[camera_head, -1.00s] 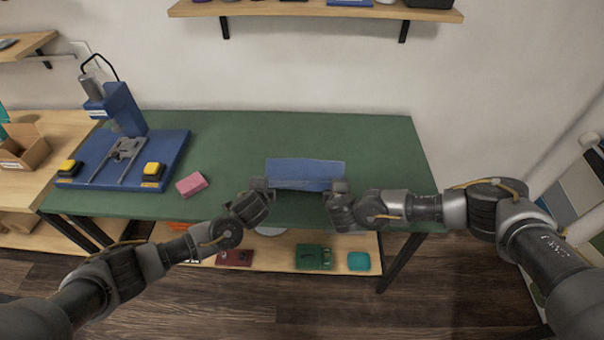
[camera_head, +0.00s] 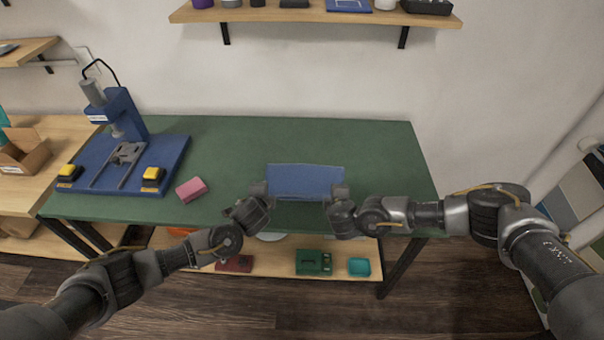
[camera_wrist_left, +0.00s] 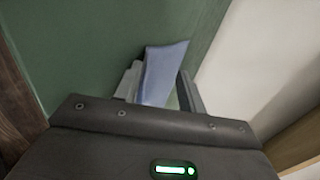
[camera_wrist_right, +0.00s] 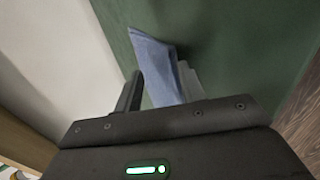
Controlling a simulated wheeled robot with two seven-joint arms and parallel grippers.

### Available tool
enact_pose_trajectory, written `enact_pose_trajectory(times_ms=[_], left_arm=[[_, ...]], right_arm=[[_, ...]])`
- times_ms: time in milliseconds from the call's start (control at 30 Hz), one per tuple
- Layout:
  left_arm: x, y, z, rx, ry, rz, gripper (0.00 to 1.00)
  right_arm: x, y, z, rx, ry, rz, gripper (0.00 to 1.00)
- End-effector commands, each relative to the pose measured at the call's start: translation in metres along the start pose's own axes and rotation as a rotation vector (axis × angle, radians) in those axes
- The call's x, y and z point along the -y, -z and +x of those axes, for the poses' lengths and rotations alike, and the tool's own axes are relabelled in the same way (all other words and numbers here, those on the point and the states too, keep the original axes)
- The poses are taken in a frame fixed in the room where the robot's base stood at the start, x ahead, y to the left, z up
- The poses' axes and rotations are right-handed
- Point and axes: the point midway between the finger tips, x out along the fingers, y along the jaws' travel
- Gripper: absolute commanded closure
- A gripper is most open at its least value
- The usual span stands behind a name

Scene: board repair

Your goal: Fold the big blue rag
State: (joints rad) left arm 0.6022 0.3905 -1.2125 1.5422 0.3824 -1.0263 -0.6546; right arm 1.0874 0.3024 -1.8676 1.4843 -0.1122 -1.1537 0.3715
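The big blue rag (camera_head: 306,181) shows as a flat rectangle over the near middle of the green table, between my two grippers. My left gripper (camera_head: 257,190) is at its near left corner, and my right gripper (camera_head: 341,191) is at its near right corner. In the left wrist view, the rag (camera_wrist_left: 163,72) passes between the left fingers, which appear shut on it. In the right wrist view, the rag (camera_wrist_right: 157,66) likewise passes between the right fingers. Its underside is hidden, and I cannot tell how many layers it has.
The green table (camera_head: 380,160) is clear behind and right of the rag. A pink sponge-like block (camera_head: 191,188) lies to the left, near a blue press (camera_head: 125,150) with yellow buttons. A lower shelf (camera_head: 285,262) holds several items. A wall shelf (camera_head: 300,14) hangs above.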

Motion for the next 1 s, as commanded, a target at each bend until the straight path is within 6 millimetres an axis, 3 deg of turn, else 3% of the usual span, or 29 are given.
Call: enact_pose_trajectory(times_ms=[167, 600, 1000], left_arm=[[0.016, 0.0, -0.024, -0.001, 0.002, -0.001, 0.6], [0.036, 0.0, -0.09, 0.0, 0.005, 0.002, 0.6], [0.036, -0.001, -0.097, 0.002, 0.0, 0.0, 0.6]], right_arm=[[-0.016, -0.001, -0.024, -0.002, 0.0, 0.004, 0.6], [-0.033, 0.0, -0.091, -0.002, 0.002, 0.002, 0.6], [-0.036, -0.001, -0.097, 0.0, -0.001, 0.0, 0.6]])
